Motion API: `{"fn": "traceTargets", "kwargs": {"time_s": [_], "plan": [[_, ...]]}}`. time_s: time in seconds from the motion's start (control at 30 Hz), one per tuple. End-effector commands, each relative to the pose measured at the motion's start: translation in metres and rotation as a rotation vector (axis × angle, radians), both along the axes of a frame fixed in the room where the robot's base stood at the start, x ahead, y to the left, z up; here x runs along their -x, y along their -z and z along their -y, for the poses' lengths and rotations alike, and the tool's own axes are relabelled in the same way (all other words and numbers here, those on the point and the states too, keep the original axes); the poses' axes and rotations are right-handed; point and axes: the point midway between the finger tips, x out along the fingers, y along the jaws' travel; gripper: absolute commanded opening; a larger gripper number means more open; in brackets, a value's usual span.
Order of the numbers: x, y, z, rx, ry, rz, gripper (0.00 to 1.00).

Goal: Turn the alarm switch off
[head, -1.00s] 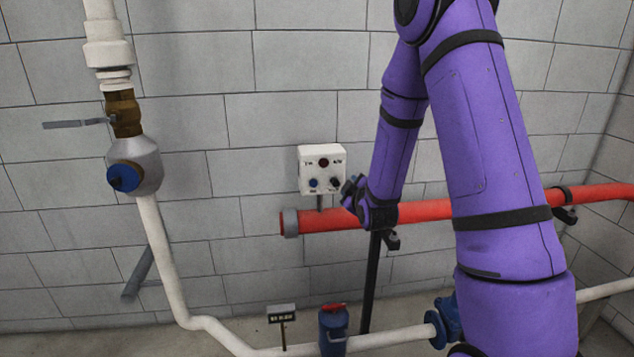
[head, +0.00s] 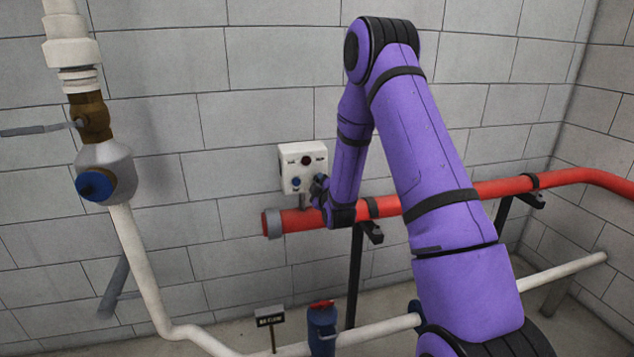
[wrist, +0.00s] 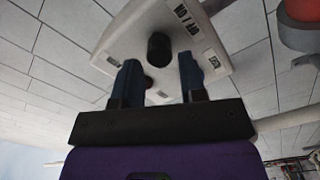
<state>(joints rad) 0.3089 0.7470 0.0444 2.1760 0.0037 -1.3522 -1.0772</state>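The white control box (head: 292,158) is on the grey wall above the red pipe's left end.
The red pipe (head: 480,190) runs right below the box on black supports. A white pipe with a blue-capped valve (head: 95,186) stands at left. A blue-and-red fitting (head: 322,325) and a small sign (head: 270,317) are low in front.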

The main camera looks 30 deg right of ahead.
Motion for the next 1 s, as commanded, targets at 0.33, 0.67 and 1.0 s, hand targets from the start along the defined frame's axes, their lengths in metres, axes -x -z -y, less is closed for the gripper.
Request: {"fn": "traceTargets", "kwargs": {"time_s": [0.33, 0.67, 1.0], "plan": [[-0.024, 0.0, 0.007, -0.001, 0.0, 0.0, 0.38], [-0.024, 0.0, 0.007, -0.001, 0.0, -0.001, 0.15], [-0.024, 0.0, 0.007, -0.009, 0.0, 0.002, 0.0]]}}
